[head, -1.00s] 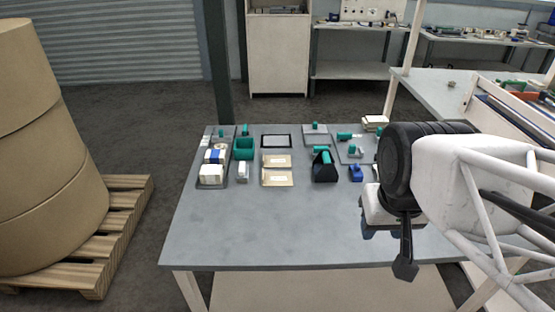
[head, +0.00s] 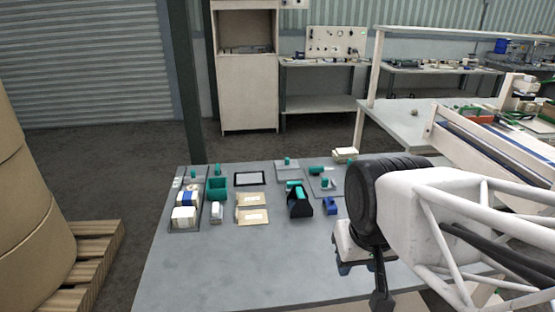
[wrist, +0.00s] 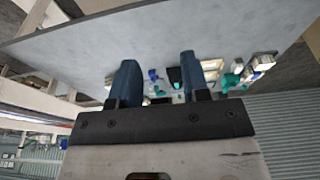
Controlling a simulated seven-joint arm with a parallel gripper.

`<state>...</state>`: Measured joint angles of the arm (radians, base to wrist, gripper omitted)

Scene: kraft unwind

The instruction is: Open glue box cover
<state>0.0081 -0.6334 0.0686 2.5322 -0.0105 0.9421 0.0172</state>
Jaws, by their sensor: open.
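My gripper (head: 356,268) hangs over the right part of the grey table, nearer than the row of small things. In the wrist view its two blue fingers (wrist: 157,65) are apart with nothing held between them. I cannot tell for sure which thing is the glue box. A black box-like holder with teal parts (head: 299,202) stands left of my gripper, and it seems to show small in the wrist view (wrist: 174,77). Grey plates with teal knobs, one at the back (head: 287,168) and one at the right (head: 322,186), lie behind it. My arm hides the table's right side.
A teal bin (head: 217,189), a tray of white and blue packs (head: 186,212), a dark-framed panel (head: 250,179), brown envelopes (head: 252,207) and a small blue part (head: 331,206) are on the table (head: 215,267). Its front area is clear. A white-framed bench (head: 400,125) stands at the back right.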

